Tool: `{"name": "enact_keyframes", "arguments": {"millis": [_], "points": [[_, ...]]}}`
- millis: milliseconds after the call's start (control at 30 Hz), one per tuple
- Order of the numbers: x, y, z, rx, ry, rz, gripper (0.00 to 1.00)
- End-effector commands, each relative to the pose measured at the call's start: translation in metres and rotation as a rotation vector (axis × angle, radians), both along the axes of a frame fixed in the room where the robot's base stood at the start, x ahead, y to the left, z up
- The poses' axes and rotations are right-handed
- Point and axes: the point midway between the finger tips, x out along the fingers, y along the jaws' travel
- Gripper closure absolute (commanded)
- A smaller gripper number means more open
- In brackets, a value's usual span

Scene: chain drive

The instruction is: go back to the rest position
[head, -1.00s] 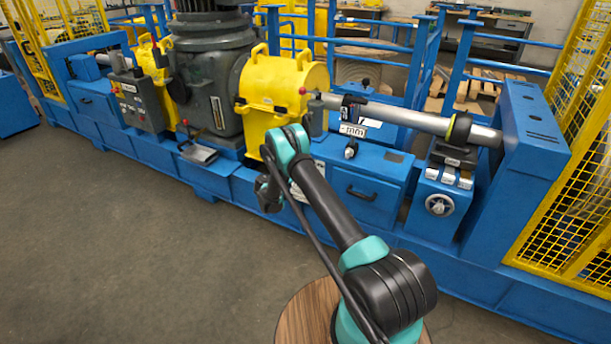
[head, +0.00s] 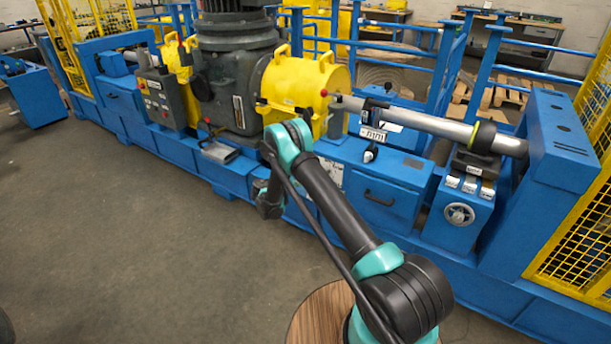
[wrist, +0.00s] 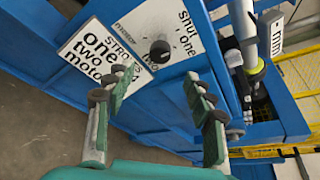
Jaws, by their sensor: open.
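My gripper (wrist: 160,112) shows in the wrist view with its two fingers spread apart and nothing between them. Beyond the fingers are a white label plate (wrist: 95,55) with black lettering, a second white plate with a black knob (wrist: 160,50), and the blue machine front. In the head view my arm reaches from the lower right toward the machine. Its wrist end (head: 270,200) hangs in front of the blue base; the fingers cannot be made out there.
The blue machine base (head: 225,180) runs across the view, carrying a grey motor (head: 235,85), a yellow guard (head: 300,85) and a silver shaft (head: 430,122). A yellow mesh fence (head: 575,235) stands at the right. The grey floor (head: 120,240) at the left front is clear.

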Motion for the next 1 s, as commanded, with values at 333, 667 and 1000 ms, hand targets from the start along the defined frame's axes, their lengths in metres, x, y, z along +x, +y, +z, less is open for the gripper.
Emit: {"name": "enact_keyframes", "arguments": {"millis": [333, 667, 1000], "points": [[-0.002, -0.018, 0.029, 0.13, -0.066, -0.053, 0.46], [-0.034, -0.069, 0.106, 0.54, -0.292, -0.272, 0.46], [-0.103, -0.115, 0.172, 0.936, -0.543, -0.577, 0.46]]}}
